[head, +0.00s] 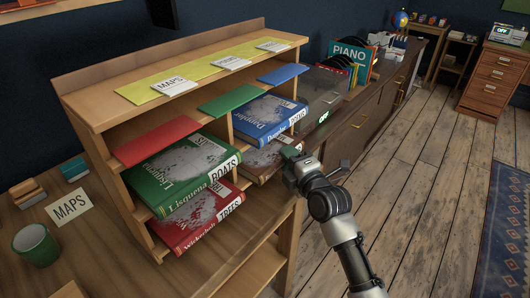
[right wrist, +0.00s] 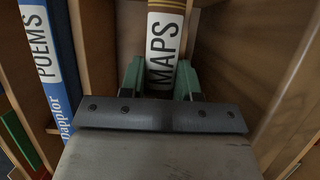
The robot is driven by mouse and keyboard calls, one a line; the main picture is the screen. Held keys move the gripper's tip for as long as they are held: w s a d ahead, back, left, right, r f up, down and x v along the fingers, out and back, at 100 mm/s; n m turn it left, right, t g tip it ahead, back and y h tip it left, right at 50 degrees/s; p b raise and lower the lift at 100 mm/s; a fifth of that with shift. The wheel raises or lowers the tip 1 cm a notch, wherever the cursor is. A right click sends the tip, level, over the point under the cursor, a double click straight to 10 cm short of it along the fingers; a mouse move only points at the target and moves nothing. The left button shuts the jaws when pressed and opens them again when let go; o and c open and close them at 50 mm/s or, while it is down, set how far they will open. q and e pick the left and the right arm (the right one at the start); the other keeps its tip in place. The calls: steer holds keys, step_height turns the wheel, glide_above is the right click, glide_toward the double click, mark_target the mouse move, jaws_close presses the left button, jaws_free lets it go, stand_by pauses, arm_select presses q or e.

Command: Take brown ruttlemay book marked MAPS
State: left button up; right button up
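The brown book (head: 264,157) lies flat in the lower right compartment of the wooden shelf unit, with a grey-patterned cover. My right gripper (head: 292,156) is at its spine end and hides most of the spine in the head view. In the right wrist view the pale spine marked MAPS (right wrist: 164,45) stands between the green fingers of my right gripper (right wrist: 160,80). The fingers sit close along both sides of it, with no clear gap. The author's name on the spine is hidden. My left gripper is not in view.
A blue POEMS book (right wrist: 45,70) lies in the compartment above; it also shows in the head view (head: 268,118). Green BOATS (head: 185,175) and red TREES (head: 195,216) books lie to the left. A MAPS card (head: 69,206) and green mug (head: 36,245) are on the left surface.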

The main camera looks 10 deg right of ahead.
jaws_close()
